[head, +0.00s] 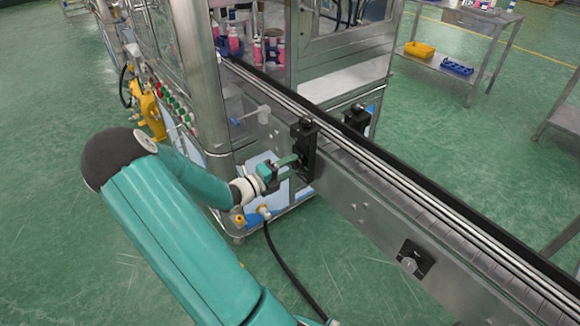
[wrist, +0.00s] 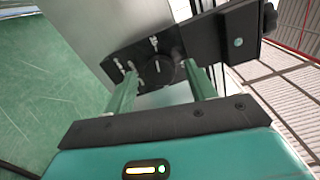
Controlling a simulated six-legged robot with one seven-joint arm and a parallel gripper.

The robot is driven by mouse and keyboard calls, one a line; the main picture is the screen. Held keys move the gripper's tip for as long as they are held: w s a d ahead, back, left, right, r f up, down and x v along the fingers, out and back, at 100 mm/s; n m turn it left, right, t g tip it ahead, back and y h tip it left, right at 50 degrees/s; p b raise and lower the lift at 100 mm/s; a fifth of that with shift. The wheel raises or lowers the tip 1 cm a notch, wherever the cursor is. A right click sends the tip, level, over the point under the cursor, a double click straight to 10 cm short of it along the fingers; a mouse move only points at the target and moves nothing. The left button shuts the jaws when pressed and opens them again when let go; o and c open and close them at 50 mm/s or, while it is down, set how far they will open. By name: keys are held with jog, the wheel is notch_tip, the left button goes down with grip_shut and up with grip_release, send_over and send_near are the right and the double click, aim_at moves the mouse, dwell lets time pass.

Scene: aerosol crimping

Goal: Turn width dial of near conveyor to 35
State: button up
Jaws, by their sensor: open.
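The near conveyor (head: 385,205) runs diagonally from the machine to the lower right. A black bracket (head: 304,150) is mounted on its side and also shows in the wrist view (wrist: 140,52). In the wrist view, a round black dial (wrist: 158,73) with a ridge across its face sits on this bracket. My gripper (head: 292,168) is open, its two green fingers reaching to the bracket. In the wrist view, the fingertips stand on either side of the dial; I cannot tell whether they touch it. No number on the dial is legible.
The machine cabinet (head: 205,110) with coloured buttons stands left of my gripper. A metal table (head: 450,66) with yellow and blue trays stands behind.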

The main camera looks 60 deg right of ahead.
jog(key=v, duration=1.3)
